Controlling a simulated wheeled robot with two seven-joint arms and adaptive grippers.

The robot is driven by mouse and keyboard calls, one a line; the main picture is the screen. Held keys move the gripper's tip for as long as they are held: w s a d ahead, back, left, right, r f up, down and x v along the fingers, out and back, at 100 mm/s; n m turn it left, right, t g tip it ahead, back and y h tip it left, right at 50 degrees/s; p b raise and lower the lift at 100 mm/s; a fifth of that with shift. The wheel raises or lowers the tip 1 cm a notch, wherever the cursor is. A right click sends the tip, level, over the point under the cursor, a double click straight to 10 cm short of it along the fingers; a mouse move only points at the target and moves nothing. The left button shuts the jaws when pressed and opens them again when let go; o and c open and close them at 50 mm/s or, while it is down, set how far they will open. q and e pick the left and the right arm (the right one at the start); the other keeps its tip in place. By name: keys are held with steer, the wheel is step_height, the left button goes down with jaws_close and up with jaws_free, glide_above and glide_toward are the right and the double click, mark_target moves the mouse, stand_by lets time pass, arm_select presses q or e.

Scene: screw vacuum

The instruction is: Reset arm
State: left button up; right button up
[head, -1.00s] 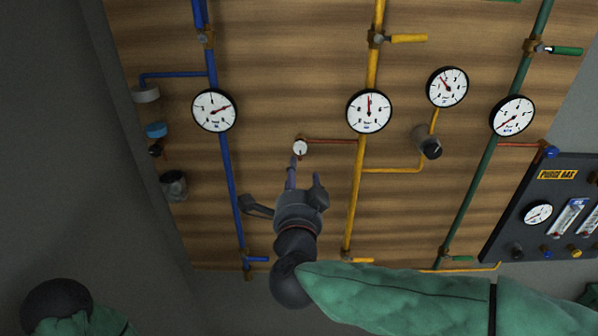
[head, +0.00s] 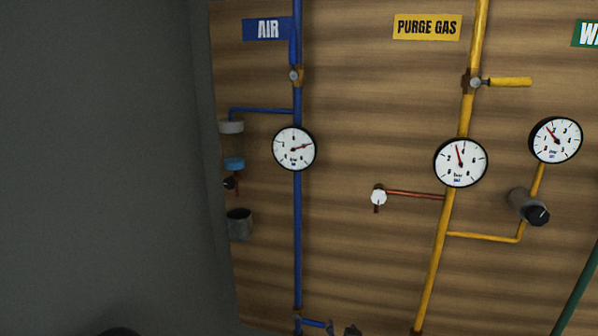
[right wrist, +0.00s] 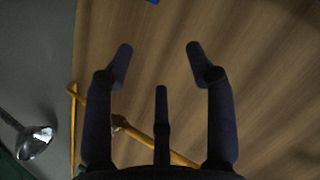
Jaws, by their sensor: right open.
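My right gripper (right wrist: 158,52) is open in the right wrist view, its dark fingers spread apart with nothing between them. A white round fitting (head: 378,197) sits at the end of a thin red pipe (head: 415,194) on the wooden panel. The gripper is well below this fitting and apart from it. My left gripper is not in view.
The wooden panel (head: 350,100) carries a blue air pipe (head: 297,230) and a yellow purge gas pipe (head: 432,270) with gauges. A yellow valve handle (head: 510,81) and a dark-ended regulator (head: 530,208) stick out. Yellow piping (right wrist: 160,137) runs near the right gripper.

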steer(key=s+f+n+g+y+b, duration=0.1)
steer(key=s+f+g+b, duration=0.1)
steer(key=f, duration=0.7)
steer(key=s+f+n+g+b, duration=0.1)
steer(key=s+f+g+b, duration=0.1)
steer(key=f, duration=0.8)
steer(key=s+f+n+g+y+b, duration=0.1)
steer(key=s+f+g+b, duration=0.3)
steer(key=s+f, duration=0.7)
steer(key=s+a+f+n+g+y+b, duration=0.1)
steer(key=s+f+n+g+y+b, duration=0.1)
steer(key=s+f, duration=0.9)
step_height(320, 180, down, 8)
steer(key=n+g+b, duration=0.1)
steer(key=g+b, duration=0.1)
steer(key=b, duration=0.1)
steer(key=shift+s+f+g+b, duration=0.15)
steer(key=shift+s+g+b, duration=0.05)
steer(key=shift+g+b, duration=0.1)
